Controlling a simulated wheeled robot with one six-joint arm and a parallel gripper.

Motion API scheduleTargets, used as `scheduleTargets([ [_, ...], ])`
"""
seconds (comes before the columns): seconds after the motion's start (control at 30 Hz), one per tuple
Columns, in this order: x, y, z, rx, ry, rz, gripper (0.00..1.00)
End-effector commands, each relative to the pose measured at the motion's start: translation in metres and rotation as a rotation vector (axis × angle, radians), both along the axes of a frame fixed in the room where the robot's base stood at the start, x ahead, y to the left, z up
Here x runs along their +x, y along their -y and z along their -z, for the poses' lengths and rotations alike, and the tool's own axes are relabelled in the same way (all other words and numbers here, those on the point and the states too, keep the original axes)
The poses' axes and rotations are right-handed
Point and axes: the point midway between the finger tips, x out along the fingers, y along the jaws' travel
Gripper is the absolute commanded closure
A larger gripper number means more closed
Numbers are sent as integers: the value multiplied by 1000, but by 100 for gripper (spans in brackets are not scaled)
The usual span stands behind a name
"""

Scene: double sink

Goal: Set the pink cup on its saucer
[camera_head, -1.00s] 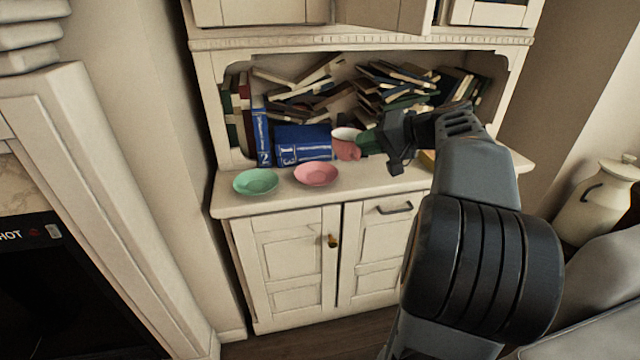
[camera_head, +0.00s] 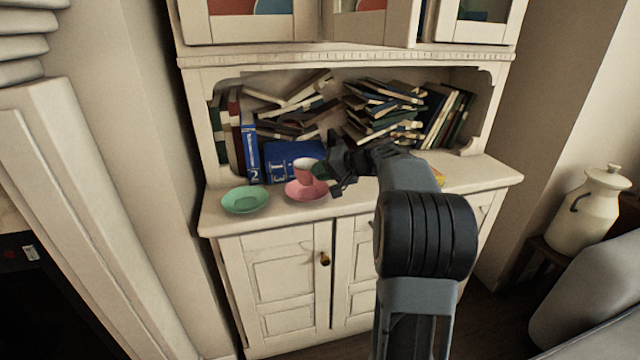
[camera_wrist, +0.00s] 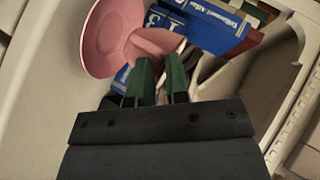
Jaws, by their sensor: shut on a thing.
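The pink cup (camera_head: 304,172) is upright in the head view, over the pink saucer (camera_head: 306,190) on the cabinet's counter. I cannot tell whether the cup touches the saucer or hangs just above it. My gripper (camera_head: 322,171) is shut on the cup's right side. The fingers hide part of the cup.
A green saucer (camera_head: 246,200) lies left of the pink one. Blue books (camera_head: 285,160) stand close behind, and several piled books (camera_head: 385,110) fill the shelf. The counter's front edge (camera_head: 300,222) is near. A yellow thing (camera_head: 439,179) lies on the right of the counter.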

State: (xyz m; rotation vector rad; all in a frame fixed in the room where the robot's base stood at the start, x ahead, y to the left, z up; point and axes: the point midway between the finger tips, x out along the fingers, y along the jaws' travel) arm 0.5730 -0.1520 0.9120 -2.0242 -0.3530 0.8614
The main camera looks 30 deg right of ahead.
Motion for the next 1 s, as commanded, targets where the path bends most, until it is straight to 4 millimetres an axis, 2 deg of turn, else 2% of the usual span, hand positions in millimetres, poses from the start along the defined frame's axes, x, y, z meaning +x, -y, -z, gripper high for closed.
scheduleTargets([
  [0.07, 6, -2, 9, 2, -2, -2, 100],
  [0.27, 5, -1, 35, 2, -2, 0, 100],
  [0.67, 4, -1, 39, 1, 1, 0, 100],
  [0.7, 4, -1, 40, 0, -1, -1, 84],
  [1.0, 4, -1, 38, 1, -1, 0, 57],
])
